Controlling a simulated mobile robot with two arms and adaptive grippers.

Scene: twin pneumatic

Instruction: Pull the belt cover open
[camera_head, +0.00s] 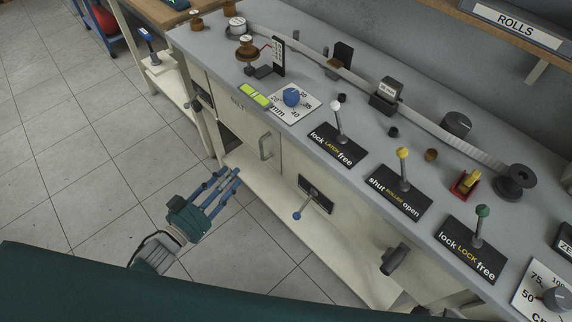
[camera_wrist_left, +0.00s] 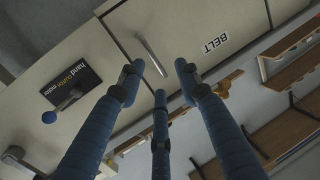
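The belt cover (camera_head: 236,128) is a cream front panel of the bench, marked BELT, and it looks closed. Its upright grey bar handle (camera_head: 265,147) is near the panel's right edge. In the left wrist view the BELT label (camera_wrist_left: 214,44) and the handle (camera_wrist_left: 150,55) show upside down beyond my fingers. My left gripper (camera_head: 227,178), with blue fingers, is in front of and below the cover, left of the handle. Its fingers (camera_wrist_left: 159,76) are spread apart with nothing between them, and they look clear of the handle.
A blue-knobbed lever (camera_head: 304,207) sticks out right of the cover, and a dark handle (camera_head: 395,258) further right. The bench top (camera_head: 215,50) carries several levers and a belt. A lower shelf (camera_head: 262,188) juts out under the panels. The tiled floor (camera_head: 75,145) at left is clear.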

